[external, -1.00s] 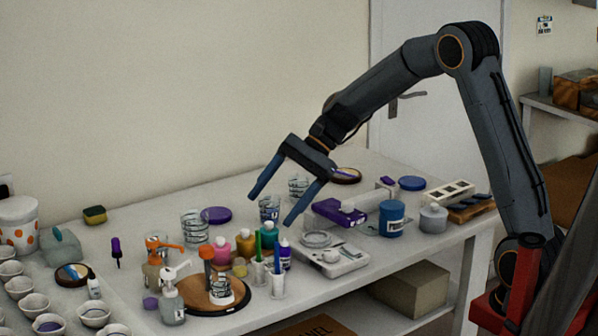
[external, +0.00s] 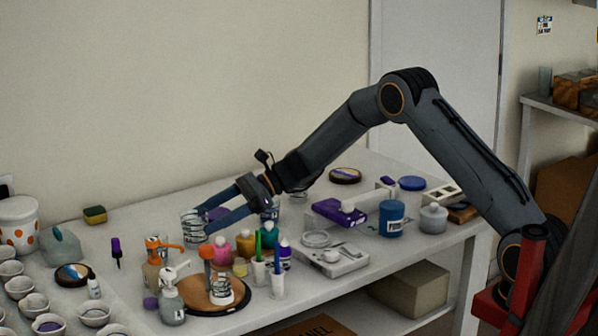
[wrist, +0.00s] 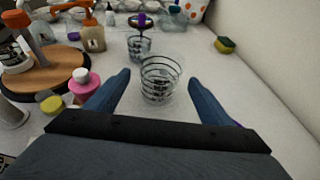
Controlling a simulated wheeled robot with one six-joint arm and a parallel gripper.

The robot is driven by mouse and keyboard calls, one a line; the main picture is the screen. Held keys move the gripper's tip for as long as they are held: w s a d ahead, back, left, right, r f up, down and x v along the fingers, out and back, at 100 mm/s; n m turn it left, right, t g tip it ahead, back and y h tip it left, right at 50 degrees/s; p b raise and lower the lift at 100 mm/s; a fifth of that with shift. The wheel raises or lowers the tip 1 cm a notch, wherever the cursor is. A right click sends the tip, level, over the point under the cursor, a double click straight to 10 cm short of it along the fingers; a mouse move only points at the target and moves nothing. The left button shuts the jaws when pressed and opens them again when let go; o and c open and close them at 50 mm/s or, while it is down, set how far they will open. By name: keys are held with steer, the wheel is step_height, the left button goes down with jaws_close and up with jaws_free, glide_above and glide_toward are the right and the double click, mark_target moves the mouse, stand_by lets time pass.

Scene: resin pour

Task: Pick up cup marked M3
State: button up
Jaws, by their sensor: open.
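A clear cup with dark ring lines (external: 191,229) stands upright on the bench at the left of my gripper. It also shows in the wrist view (wrist: 160,88), centred just ahead of and between the fingertips. I cannot read an M3 mark on it. My gripper (external: 207,220) is open and low over the bench, its fingers pointing at this cup. In the wrist view my gripper (wrist: 159,78) has one finger on each side, with nothing held. Another clear cup (wrist: 139,47) stands beyond it. A further clear cup (external: 270,214) is partly behind my gripper.
Pink (external: 221,247), yellow and teal bottles stand close in front of my gripper. A round wooden board (external: 200,300) with a stand is nearer the front edge. An orange-topped pump bottle (external: 155,268) is at the left. A sponge (wrist: 224,45) lies by the wall.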

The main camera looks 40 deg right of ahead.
mark_target(184, 232)
steer(key=shift+p+x, duration=0.75)
steer(key=shift+x, duration=1.6)
steer(key=c, duration=1.1)
